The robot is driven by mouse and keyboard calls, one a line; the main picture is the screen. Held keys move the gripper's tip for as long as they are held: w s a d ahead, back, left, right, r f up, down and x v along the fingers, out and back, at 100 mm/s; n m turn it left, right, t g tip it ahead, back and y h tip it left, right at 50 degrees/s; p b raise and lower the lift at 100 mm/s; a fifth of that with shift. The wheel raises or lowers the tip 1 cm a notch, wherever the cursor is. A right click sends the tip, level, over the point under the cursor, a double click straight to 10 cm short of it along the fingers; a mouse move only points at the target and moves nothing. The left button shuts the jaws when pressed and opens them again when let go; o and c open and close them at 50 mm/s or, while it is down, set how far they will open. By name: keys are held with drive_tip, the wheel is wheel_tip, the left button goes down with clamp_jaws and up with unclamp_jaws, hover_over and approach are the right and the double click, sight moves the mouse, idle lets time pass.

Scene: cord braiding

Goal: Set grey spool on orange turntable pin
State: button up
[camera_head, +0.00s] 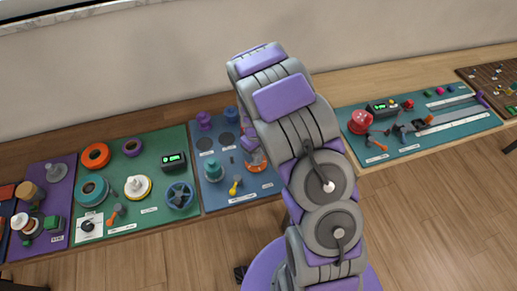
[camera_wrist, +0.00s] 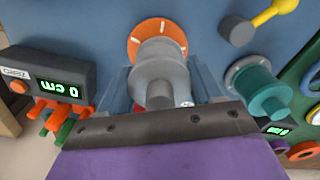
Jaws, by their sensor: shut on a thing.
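The grey spool (camera_wrist: 158,72) is between the fingers of my gripper (camera_wrist: 160,84) in the wrist view, and the gripper is shut on it. The orange turntable (camera_wrist: 147,29), a disc with white marks, lies just beyond the spool on the blue board. The spool overlaps the disc's middle, so the pin is hidden. I cannot tell whether the spool touches the disc. In the head view my arm covers most of this spot; part of the orange turntable (camera_head: 254,166) shows at the arm's left edge, and the spool cannot be made out clearly.
A teal spool (camera_wrist: 259,88) stands right of the gripper, with a yellow lever (camera_wrist: 274,12) beyond it. A display box (camera_wrist: 48,80) reading 0 cm and orange and green pegs are at left. A green board (camera_head: 150,150) lies left.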

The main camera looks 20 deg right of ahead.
drive_tip(key=shift+f, duration=0.25)
drive_tip(key=shift+d+f, duration=0.1)
drive_tip(key=shift+d, duration=0.5)
drive_tip(key=shift+c, duration=0.3)
drive_tip(key=shift+d, duration=0.25)
drive_tip(key=shift+c, duration=0.6)
drive_tip(key=shift+d, duration=0.1)
drive_tip(key=shift+c, duration=1.1)
drive_tip(key=shift+a+f, duration=0.35)
drive_tip(key=shift+a, duration=0.2)
drive_tip(key=o, duration=1.4)
drive_tip(key=shift+d, duration=0.15)
drive_tip(key=shift+o, duration=0.2)
drive_tip(key=shift+r, duration=0.1)
